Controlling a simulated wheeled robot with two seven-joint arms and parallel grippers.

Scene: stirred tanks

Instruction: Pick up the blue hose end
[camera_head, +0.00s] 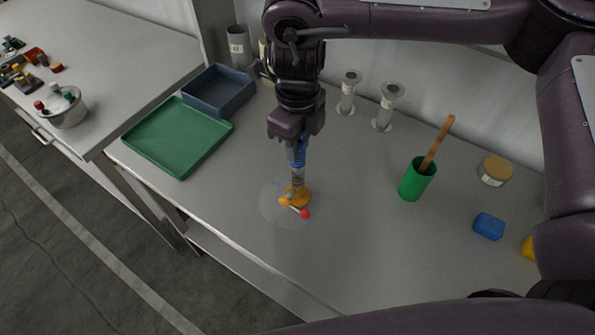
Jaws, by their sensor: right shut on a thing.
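My right gripper (297,148) points straight down over the middle of the bench. It is shut on a blue piece, which looks like the blue hose end (298,160). The fingers hide part of it. A grey section shows below the blue, and under that an orange piece (294,197) with a red ball-tipped part (305,214) beside it. These sit over a clear round disc (273,206) on the bench. I cannot tell whether the blue piece touches the orange one. My left gripper is not in view.
A green tray (178,137) and a dark blue bin (218,91) stand to the left. A green cup (417,182) with a wooden handle, a blue block (489,226) and a lidded jar (494,171) are to the right. Clear flanged cylinders (383,108) stand behind.

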